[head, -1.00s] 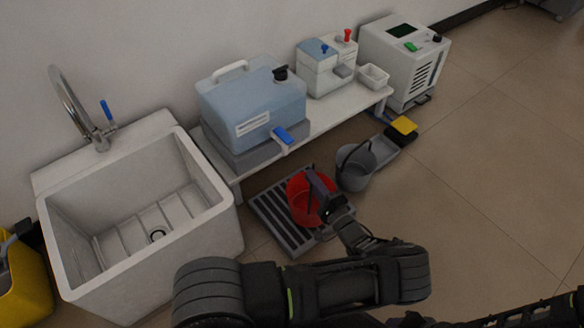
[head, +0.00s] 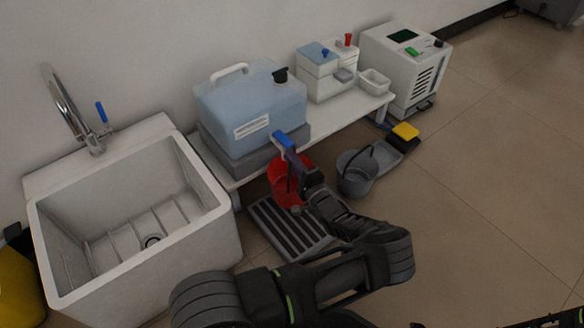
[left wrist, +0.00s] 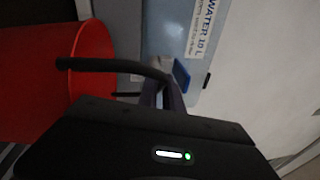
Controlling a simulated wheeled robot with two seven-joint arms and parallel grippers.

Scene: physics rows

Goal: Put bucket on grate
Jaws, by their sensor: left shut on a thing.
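The red bucket (head: 280,183) is just behind the grate, by the front edge of the bench under the blue tap. I cannot tell whether it hangs clear of the floor. My left gripper (head: 296,160) is shut on its dark handle, close to the tap. In the left wrist view the red bucket (left wrist: 88,75) is at the left, and its black handle (left wrist: 115,65) curves to the fingers. The dark slatted grate (head: 272,226) lies on the floor, partly hidden by my arm. My right gripper is not clearly in view.
A blue water container (head: 250,105) with a blue tap (head: 282,139) stands on the white bench (head: 345,118). A white sink (head: 215,235) is at the left. The right floor is clear.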

